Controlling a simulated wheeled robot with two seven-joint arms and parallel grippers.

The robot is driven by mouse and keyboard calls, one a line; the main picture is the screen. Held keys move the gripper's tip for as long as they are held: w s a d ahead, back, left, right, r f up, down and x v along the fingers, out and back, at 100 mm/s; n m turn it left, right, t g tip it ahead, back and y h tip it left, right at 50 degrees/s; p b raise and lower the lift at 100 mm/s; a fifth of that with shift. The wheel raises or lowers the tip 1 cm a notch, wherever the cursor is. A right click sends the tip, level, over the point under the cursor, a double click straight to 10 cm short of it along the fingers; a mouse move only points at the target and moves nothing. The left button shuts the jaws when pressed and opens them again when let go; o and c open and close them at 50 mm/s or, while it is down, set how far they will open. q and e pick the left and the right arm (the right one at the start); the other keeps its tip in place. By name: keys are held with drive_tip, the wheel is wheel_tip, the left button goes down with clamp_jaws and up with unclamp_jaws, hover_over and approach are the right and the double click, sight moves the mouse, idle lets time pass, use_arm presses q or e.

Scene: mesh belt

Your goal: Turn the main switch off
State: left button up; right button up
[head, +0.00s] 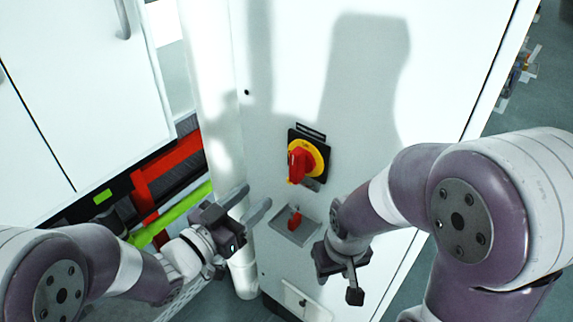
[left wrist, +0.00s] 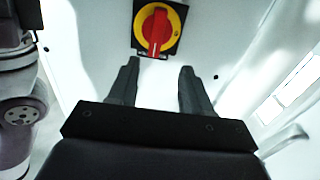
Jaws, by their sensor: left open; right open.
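The main switch (head: 299,161) is a red rotary handle on a yellow disc with a black square plate, mounted on the white cabinet front. In the left wrist view the switch (left wrist: 157,30) is at the top, beyond the fingertips, with its red handle standing close to upright. My left gripper (head: 257,203) is open and empty, below and left of the switch, apart from it. Its two fingers also show in the left wrist view (left wrist: 156,85). My right gripper (head: 337,272) is open and empty, lower right of the switch.
A small tray with a red item (head: 294,221) sits on the cabinet (head: 280,110) below the switch, between my grippers. A white vertical pipe (head: 212,100) runs left of it. Red and green bars (head: 165,170) show further left.

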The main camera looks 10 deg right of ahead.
use_arm(q)
drive_tip(key=p, duration=0.1)
approach(293, 167)
drive_tip(key=x, duration=0.4)
drive_tip(key=shift+s+d+r, duration=0.15)
drive_tip(key=shift+d, duration=0.05)
drive_tip(key=x, duration=0.2)
drive_tip(key=p+x, duration=0.1)
drive_tip(key=x, duration=0.2)
drive_tip(key=shift+w+a+f, duration=0.2)
drive_tip(key=shift+w, duration=0.1)
drive_tip(key=shift+d, duration=0.3)
drive_tip(key=shift+a, duration=0.1)
clamp_jaws()
